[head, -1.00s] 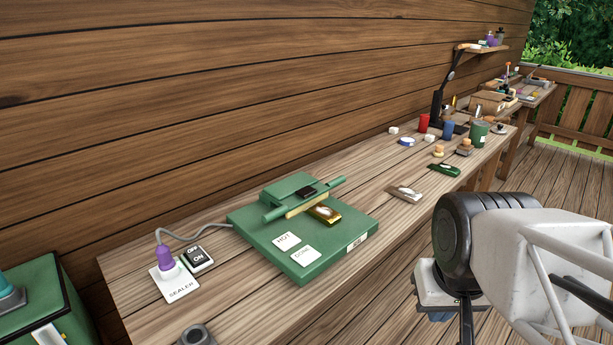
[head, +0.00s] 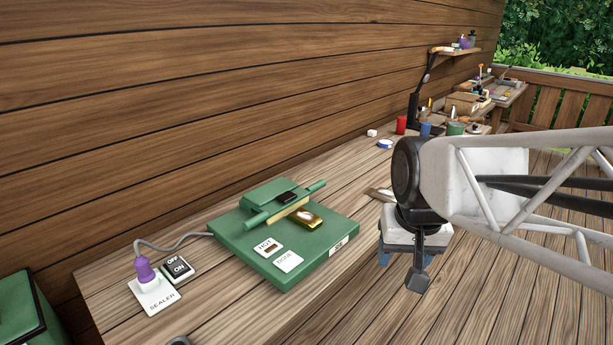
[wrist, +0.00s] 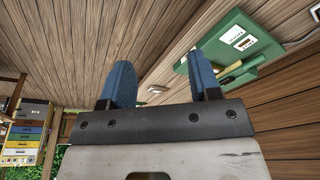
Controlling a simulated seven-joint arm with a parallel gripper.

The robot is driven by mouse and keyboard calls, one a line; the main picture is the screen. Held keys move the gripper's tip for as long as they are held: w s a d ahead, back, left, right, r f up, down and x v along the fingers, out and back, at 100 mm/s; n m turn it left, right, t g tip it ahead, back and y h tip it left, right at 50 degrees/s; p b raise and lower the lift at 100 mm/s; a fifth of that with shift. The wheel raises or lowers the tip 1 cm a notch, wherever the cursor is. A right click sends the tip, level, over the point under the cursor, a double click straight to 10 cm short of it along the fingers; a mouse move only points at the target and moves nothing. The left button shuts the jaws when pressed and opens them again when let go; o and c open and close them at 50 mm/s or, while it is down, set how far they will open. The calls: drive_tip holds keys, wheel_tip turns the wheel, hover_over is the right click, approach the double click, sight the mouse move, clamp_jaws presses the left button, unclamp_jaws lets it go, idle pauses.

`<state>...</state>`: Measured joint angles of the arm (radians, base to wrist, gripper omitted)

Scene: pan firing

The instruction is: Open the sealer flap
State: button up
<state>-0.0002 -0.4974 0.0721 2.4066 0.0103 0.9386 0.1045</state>
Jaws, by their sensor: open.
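The green sealer (head: 325,238) sits on the bench with cards marked HOT (head: 267,246) and DONE (head: 288,262) on its front. Its green flap (head: 262,193) has a bar across its front edge and a black part on top. A pale strip shows below the bar. A gold packet (head: 305,218) lies on the base just in front of it. My gripper (head: 396,257) is to the right of the sealer and apart from it. In the wrist view my gripper (wrist: 163,82) is open and empty, with two blue fingers; the sealer (wrist: 232,55) shows upper right.
A purple plug (head: 146,270) stands in the SEALER socket beside an OFF/ON switch (head: 178,268). A cable runs to the sealer. A red cup (head: 401,125) and other items stand further along the bench. The wooden wall is close behind the sealer.

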drive_tip(key=w+a+r+m, duration=0.1)
drive_tip(key=w+r+m, duration=0.15)
drive_tip(key=w, duration=1.45)
drive_tip(key=m+g+y, duration=0.1)
drive_tip(key=m+y, duration=0.1)
drive_tip(key=m, duration=0.3)
hover_over(317, 183)
drive_tip(key=s, duration=0.1)
drive_tip(key=s+d+x, duration=0.2)
drive_tip(key=d+x, duration=0.1)
drive_tip(key=x, duration=1.4)
drive_tip(key=shift+s+d+f, duration=0.35)
drive_tip(key=shift+d, duration=0.05)
drive_tip(key=shift+f, duration=0.1)
drive_tip(key=shift+x, duration=3.85)
drive_tip(key=shift+d, duration=0.15)
clamp_jaws()
